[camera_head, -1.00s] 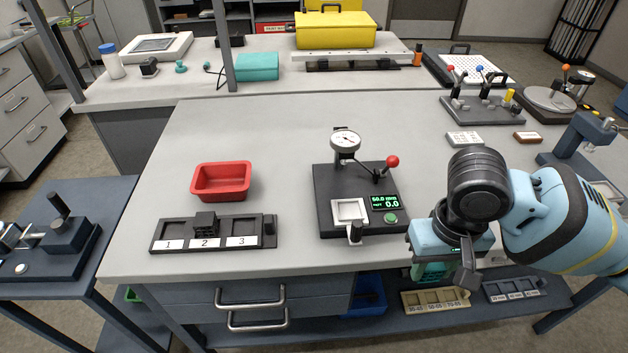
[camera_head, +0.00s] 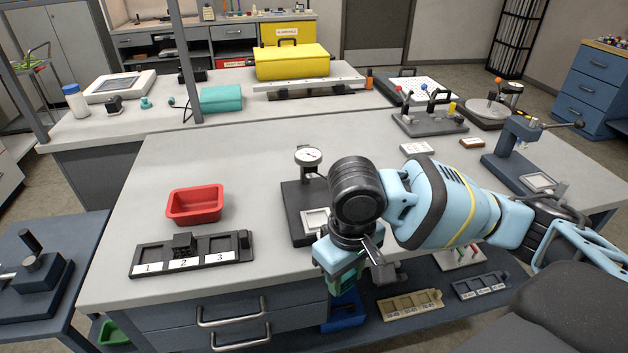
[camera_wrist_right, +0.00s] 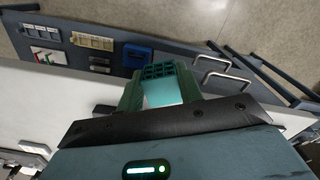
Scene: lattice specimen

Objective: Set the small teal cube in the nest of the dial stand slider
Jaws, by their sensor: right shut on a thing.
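My right gripper (camera_head: 343,284) is beyond the front edge of the bench and hides much of what it holds in the head view. In the right wrist view, its green fingers (camera_wrist_right: 160,82) are shut on the small teal cube (camera_wrist_right: 164,93), which has a lattice face. The dial stand (camera_head: 291,198) stands on the bench, just behind and left of my right gripper. Its round dial shows at the top. The slider's pale square nest (camera_head: 314,220) shows in part and looks empty; my arm covers the stand's right side. My left gripper is not in view.
A black rack (camera_head: 140,256) numbered 1 to 3 holds a dark block (camera_head: 183,243) in compartment 2. A red bin (camera_head: 195,205) stands behind it. A blue bin (camera_head: 343,312) and a beige tray (camera_head: 411,304) lie on the shelf below.

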